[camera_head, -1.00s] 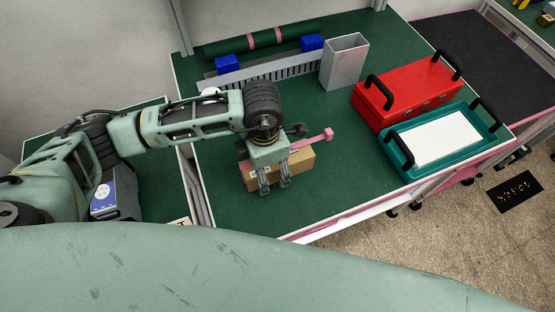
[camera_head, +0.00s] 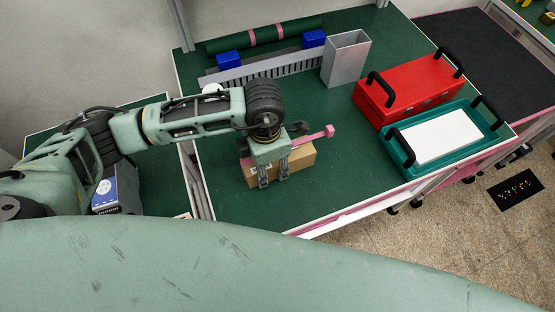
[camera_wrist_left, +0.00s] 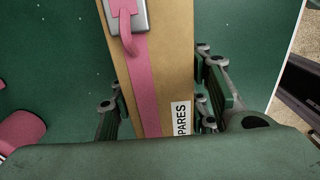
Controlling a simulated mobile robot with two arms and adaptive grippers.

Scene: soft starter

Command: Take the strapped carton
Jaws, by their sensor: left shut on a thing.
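The strapped carton (camera_head: 303,160) is a brown box on the green table top in the head view. A pink strap (camera_head: 327,132) sticks out to its right. My left gripper (camera_head: 273,182) points down over the carton with its fingers at the carton's sides. In the left wrist view the carton (camera_wrist_left: 175,65) lies between the fingers (camera_wrist_left: 160,115), which are shut on it. A pink strap, a grey buckle and a white label ending in "PARES" show on its top. I cannot tell whether its underside touches the table. My right gripper is not in view.
A red case (camera_head: 405,92) and a teal tray (camera_head: 483,117) with a white sheet stand to the right. A grey open-topped duct (camera_head: 345,60), blue blocks (camera_head: 229,61) and a green roll (camera_head: 270,38) are behind. The table between carton and tray is clear.

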